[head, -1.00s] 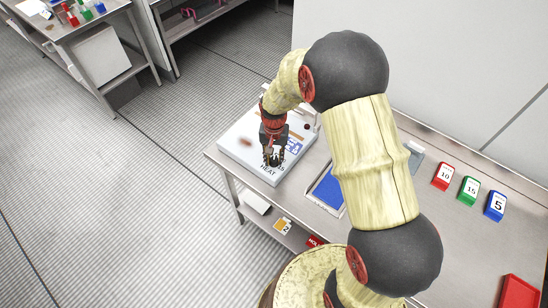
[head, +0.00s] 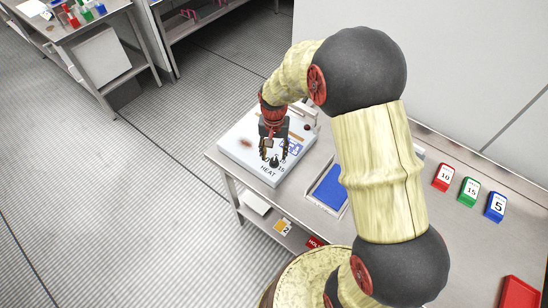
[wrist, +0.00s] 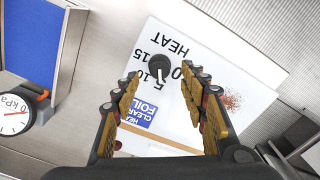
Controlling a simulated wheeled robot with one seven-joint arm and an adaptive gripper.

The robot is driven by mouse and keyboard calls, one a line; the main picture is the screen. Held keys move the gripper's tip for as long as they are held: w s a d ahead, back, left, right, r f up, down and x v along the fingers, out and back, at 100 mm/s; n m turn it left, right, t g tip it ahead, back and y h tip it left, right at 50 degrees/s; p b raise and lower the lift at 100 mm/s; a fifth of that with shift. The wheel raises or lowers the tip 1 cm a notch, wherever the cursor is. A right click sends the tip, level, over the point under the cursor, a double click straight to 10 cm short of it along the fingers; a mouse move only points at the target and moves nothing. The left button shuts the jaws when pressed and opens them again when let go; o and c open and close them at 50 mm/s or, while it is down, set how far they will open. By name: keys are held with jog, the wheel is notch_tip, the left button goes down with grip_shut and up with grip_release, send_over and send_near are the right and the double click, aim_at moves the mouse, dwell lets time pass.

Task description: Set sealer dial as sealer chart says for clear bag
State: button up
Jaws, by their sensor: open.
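The sealer (head: 238,150) is a white box with HEAT printed on it, at the far left end of the bench. Its dial (head: 274,162) is a small dark knob; in the wrist view the dial (wrist: 159,66) has a pale pointer slanting toward the lower right of the picture. Numbers including 5 and 15 are printed around it. A blue and white sealer chart (wrist: 141,113) reads CLEAR and FOIL; its values are hidden behind my finger. My gripper (head: 275,152) is open above the dial, fingers either side, empty; it also shows in the wrist view (wrist: 162,84).
A blue-filled tray (head: 328,188) lies right of the sealer. Red (head: 443,176), green (head: 468,190) and blue (head: 496,207) numbered blocks stand farther right. A pressure gauge (wrist: 14,115) shows at the wrist view's left. Reddish specks (wrist: 232,100) lie on the sealer.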

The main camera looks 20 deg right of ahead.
aim_at(274, 161)
notch_tip(274, 161, up, 8)
jog(key=shift+f, duration=0.1)
dwell(0.7)
jog(key=s+r+n+t+b, duration=0.2)
jog(key=s+r, duration=0.5)
jog(key=s, duration=0.5)
jog(key=s+r+n+t+b, duration=0.3)
jog(key=s+r, duration=0.4)
jog(key=s, duration=0.4)
jog(key=shift+s+r+t+b, duration=0.3)
jog(key=shift+s+r+b, duration=0.05)
jog(key=shift+b, duration=0.3)
jog(key=shift+c, duration=0.8)
